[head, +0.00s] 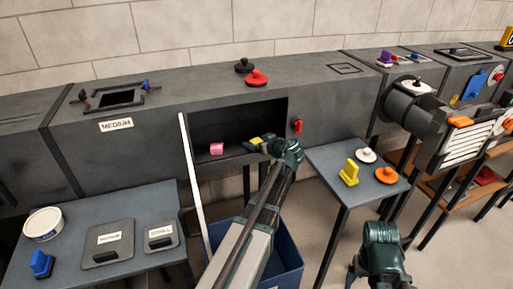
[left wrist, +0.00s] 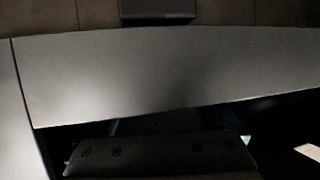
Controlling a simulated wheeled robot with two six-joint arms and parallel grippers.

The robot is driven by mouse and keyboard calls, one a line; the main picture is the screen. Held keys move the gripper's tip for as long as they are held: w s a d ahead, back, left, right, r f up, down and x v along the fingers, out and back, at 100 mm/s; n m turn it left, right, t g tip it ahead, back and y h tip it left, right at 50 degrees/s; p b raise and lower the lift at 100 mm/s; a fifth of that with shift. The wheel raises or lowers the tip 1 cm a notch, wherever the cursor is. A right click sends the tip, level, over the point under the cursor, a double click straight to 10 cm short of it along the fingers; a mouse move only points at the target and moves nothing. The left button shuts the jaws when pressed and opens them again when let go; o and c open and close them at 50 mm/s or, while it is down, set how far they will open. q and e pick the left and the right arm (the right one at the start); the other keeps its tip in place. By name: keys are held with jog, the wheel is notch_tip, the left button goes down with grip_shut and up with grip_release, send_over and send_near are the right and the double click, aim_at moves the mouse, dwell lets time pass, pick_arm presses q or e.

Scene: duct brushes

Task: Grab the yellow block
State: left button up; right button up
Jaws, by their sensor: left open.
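A small yellow block (head: 255,141) shows in the head view inside the dark opening of the long grey duct, near its right end. My left gripper (head: 262,145) reaches into this opening and is open, right at the yellow block. It partly covers the block, and I cannot tell whether they touch. The left wrist view is dark and shows a grey surface, with no yellow block to be made out. The right arm's green joint shows at the lower right of the head view, but its fingers are not visible.
A blue bin (head: 288,262) is below. The right table (head: 335,157) holds a yellow handled piece (head: 349,172) and white and orange discs. The left table holds lids and a tub.

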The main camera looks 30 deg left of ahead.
pick_arm(q)
jog(key=shift+w+a+f, duration=0.2)
jog(key=shift+a, duration=0.1)
jog(key=shift+r, duration=0.1)
jog(key=c, duration=1.4)
